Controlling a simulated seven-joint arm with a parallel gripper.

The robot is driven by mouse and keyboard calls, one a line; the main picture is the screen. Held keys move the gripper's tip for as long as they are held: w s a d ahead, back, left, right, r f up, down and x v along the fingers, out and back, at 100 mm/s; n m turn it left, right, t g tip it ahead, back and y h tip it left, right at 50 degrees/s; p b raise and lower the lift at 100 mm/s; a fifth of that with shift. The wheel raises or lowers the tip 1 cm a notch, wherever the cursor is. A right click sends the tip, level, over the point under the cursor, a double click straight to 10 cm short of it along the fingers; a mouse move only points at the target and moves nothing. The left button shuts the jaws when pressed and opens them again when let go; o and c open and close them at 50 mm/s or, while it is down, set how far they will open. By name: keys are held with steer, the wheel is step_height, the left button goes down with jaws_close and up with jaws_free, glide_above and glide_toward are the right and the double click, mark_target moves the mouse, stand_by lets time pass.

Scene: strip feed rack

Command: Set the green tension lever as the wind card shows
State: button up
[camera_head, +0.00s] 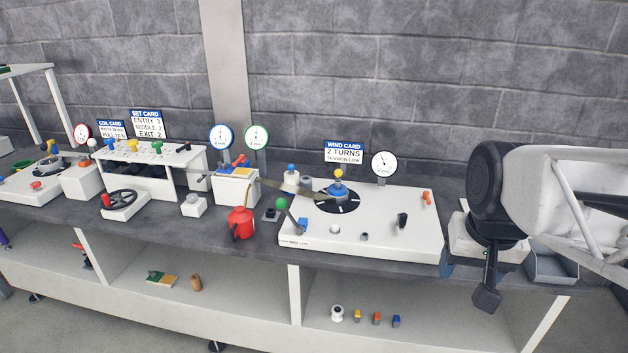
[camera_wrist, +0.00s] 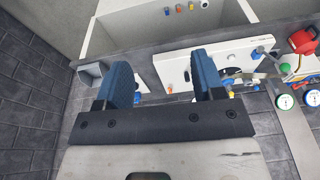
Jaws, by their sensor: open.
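The green tension lever (camera_head: 281,203) has a round green knob on a stem at the left end of the white winding panel (camera_head: 375,240); the knob leans out past the panel's left edge. The green knob also shows in the wrist view (camera_wrist: 285,68), far right. The wind card (camera_head: 344,152) stands behind the panel and reads "2 TURNS" and, in smaller print, what looks like "TENSION LOW". My gripper (camera_wrist: 163,72) is open and empty, its two blue fingers apart. In the head view it is at the right, well away from the lever.
A winding disc with a blue hub and yellow knob (camera_head: 338,174) is on the panel, with a black knob (camera_head: 402,220) to its right. A red can (camera_head: 241,223) stands left of the lever. A white-faced gauge (camera_head: 384,163) is behind. A grey bin (camera_head: 553,267) is at the right.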

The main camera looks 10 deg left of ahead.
steer(key=w+a+r, duration=0.2)
steer(key=w+a, duration=0.5)
steer(key=w, duration=0.4)
steer(key=m+g, duration=0.1)
steer(key=g, duration=0.1)
glide_above(281, 199)
steer(key=shift+y, duration=0.3)
steer(key=f, duration=1.1)
steer(key=shift+d, duration=0.4)
steer(key=shift+a+f, duration=0.15)
steer(key=shift+a, duration=0.05)
steer(key=shift+a+f, duration=0.15)
steer(key=shift+f, duration=1.8)
steer(key=shift+a+f, duration=0.1)
steer(key=shift+f, duration=1.85)
